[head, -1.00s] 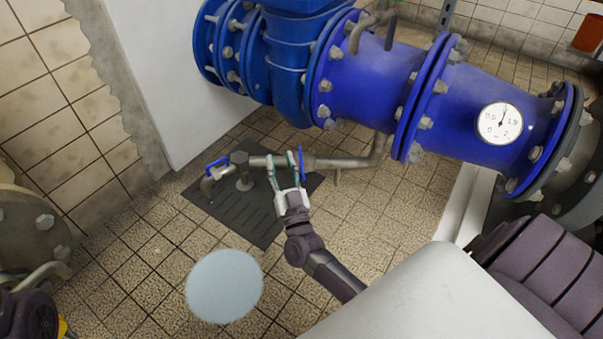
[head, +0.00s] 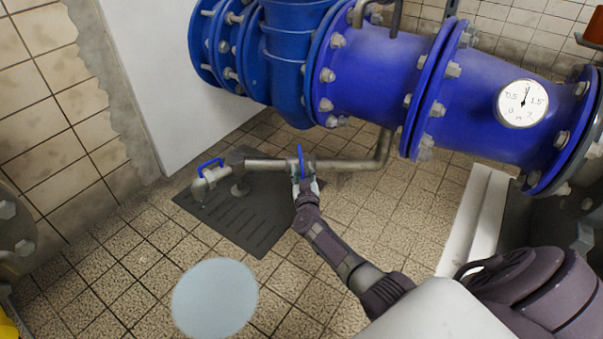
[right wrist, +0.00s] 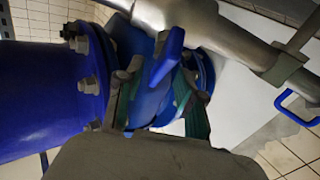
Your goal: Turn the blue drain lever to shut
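The blue drain lever (head: 300,160) sits on the grey drain pipe (head: 345,164) low above the floor. In the head view it lies across the pipe's line. My right gripper (head: 305,184) is right at the lever, on its near side. In the right wrist view the lever (right wrist: 168,52) shows ahead, between the lines of the two green-padded fingers (right wrist: 158,100). The fingers are spread apart, with a gap between them; whether either one touches the lever I cannot tell. My left gripper is not in view.
A second blue handle (head: 210,164) is on the tap at the pipe's left end, above a dark floor grate (head: 240,225). The large blue pipe (head: 380,75) with a gauge (head: 522,103) runs above and behind. A pale disc (head: 214,298) lies on the tiled floor.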

